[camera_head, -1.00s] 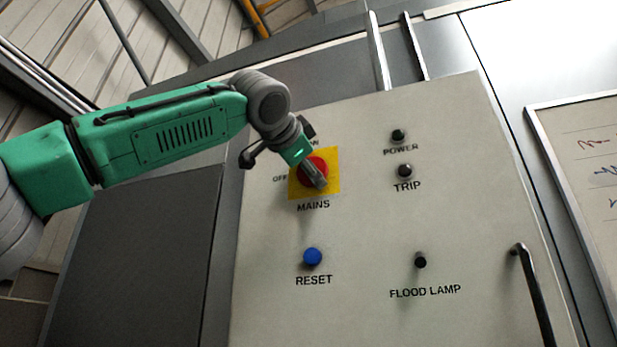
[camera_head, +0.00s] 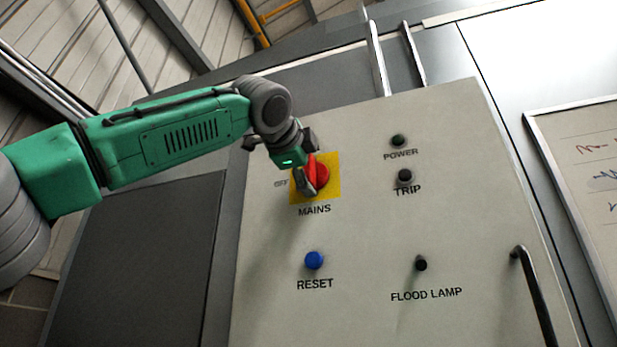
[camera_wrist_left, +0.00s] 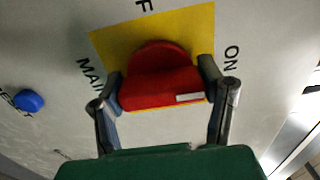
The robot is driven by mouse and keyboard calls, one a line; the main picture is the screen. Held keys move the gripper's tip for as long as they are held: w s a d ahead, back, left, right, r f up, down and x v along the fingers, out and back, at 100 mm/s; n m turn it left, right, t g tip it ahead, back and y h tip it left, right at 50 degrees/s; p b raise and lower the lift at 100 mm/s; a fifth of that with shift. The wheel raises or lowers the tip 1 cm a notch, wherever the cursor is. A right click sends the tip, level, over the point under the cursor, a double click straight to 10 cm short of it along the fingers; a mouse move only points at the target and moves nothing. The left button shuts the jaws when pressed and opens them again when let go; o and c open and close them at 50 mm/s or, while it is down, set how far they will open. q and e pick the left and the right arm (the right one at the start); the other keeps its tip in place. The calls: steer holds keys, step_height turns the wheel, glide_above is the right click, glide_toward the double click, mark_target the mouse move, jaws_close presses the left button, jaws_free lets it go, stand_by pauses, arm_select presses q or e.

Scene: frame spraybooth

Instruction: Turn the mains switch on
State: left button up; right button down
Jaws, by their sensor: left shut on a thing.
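The mains switch (camera_head: 321,172) is a red rotary knob on a yellow plate (camera_head: 331,189), marked MAINS below and OFF at its left. My left gripper (camera_head: 305,165) is at the knob and partly covers it and the plate. In the left wrist view the red knob (camera_wrist_left: 160,88) sits between the two fingers, one at each side, and the gripper is shut on it. A white mark on the knob lies towards its right end, on the side of the ON label (camera_wrist_left: 232,52). The OFF label is cut off at the top there. My right gripper is not in view.
The panel also carries a blue RESET button (camera_head: 314,260), a POWER lamp (camera_head: 398,141), a TRIP lamp (camera_head: 405,176) and a FLOOD LAMP control (camera_head: 420,264). A dark bar handle (camera_head: 534,295) stands out at the lower right. The panel face around RESET is clear.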

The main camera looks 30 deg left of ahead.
arm_select(q)
steer(key=shift+w+d+f, duration=0.15)
steer(key=shift+d+f, duration=0.1)
steer(key=shift+f, duration=0.1)
steer(key=o, duration=1.1)
steer(key=shift+o, duration=0.2)
steer(key=shift+s+d+r, duration=0.2)
steer(key=shift+s+d, duration=0.05)
steer(key=shift+s, duration=0.05)
steer(key=v, duration=1.1)
steer(key=shift+s+d, duration=0.2)
steer(key=shift+s, duration=0.15)
steer(key=shift+a, duration=0.2)
steer(key=shift+f, duration=0.1)
